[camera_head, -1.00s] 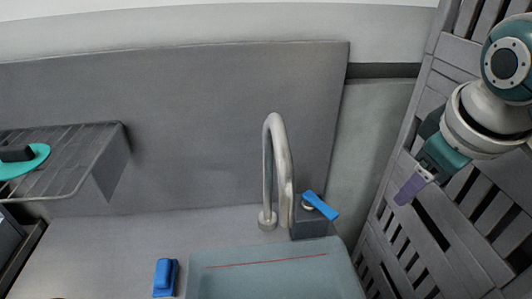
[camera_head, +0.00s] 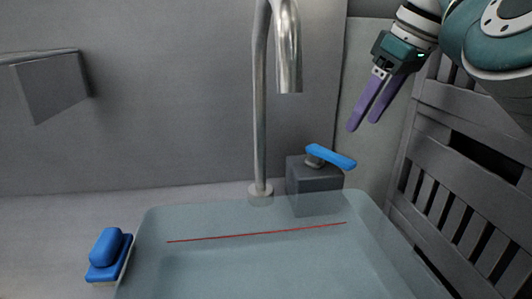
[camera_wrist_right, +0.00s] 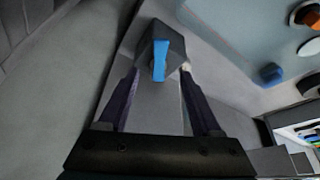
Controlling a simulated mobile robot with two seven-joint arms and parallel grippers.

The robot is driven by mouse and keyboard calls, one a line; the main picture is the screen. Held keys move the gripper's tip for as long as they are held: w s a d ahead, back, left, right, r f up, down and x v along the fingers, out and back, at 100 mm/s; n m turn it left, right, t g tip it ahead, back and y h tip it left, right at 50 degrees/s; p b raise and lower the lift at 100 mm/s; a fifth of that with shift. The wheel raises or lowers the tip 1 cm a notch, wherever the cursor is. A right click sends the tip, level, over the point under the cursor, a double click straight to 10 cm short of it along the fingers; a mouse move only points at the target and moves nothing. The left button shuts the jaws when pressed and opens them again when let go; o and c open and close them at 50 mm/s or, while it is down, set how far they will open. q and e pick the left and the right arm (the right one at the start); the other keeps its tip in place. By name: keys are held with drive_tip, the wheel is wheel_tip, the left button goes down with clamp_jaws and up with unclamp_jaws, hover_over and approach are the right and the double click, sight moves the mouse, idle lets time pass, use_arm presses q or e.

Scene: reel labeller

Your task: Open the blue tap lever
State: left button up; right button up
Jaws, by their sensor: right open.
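The blue tap lever (camera_head: 331,157) sits on a grey block (camera_head: 314,184) at the back right of the basin, beside the tall curved metal spout (camera_head: 260,110). The lever points to the right and slightly toward the front. My right gripper (camera_head: 363,126) is open and empty, above and a little right of the lever, apart from it. In the right wrist view the blue lever (camera_wrist_right: 160,60) shows ahead, between the two dark-looking fingers (camera_wrist_right: 160,95). My left gripper is not in view.
A pale blue-grey basin (camera_head: 152,232) with a red line (camera_head: 255,232) across it lies in front of the tap. A grey slatted panel (camera_head: 455,185) stands at right; a rack (camera_head: 50,85) hangs at upper left.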

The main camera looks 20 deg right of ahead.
sight(341, 158)
drive_tip(key=b+x, duration=0.1)
drive_tip(key=x, duration=0.6)
drive_tip(key=shift+f, duration=0.25)
drive_tip(key=shift+w+a+f+b, duration=0.1)
drive_tip(key=shift+w+f+b, duration=0.2)
drive_tip(key=shift+f, duration=0.15)
drive_tip(key=shift+c, duration=0.3)
clamp_jaws()
idle(0.4)
